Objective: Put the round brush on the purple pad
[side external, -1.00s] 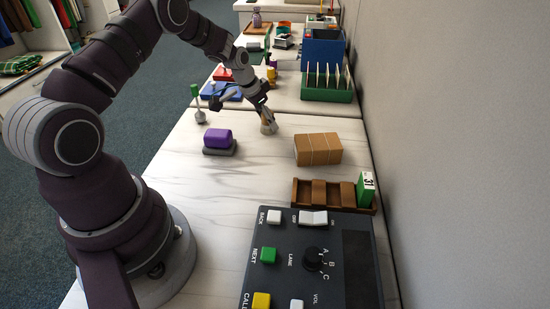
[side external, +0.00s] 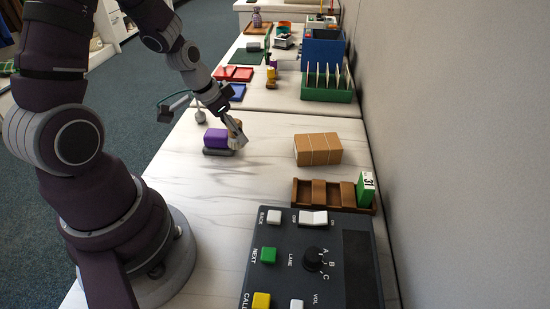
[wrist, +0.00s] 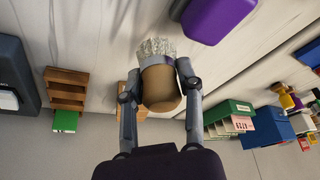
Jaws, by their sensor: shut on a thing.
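My gripper (side external: 238,139) is shut on the round brush (side external: 235,143), near the right end of the purple pad. In the wrist view the brush (wrist: 161,85) has a rounded tan handle between the two fingers, a silver band and pale bristles at its far end. The purple pad (side external: 214,139) is a rounded purple block on a dark grey base on the white table. It also shows in the wrist view (wrist: 217,18), up and right of the brush. The brush overlaps the pad's right end in the side view; I cannot tell whether they touch.
A brown box (side external: 318,149), a wooden rack (side external: 316,193) with a green block (side external: 365,188), and a dark control panel (side external: 345,255) stand to the right and in front. A green slotted holder (side external: 327,95) is farther back.

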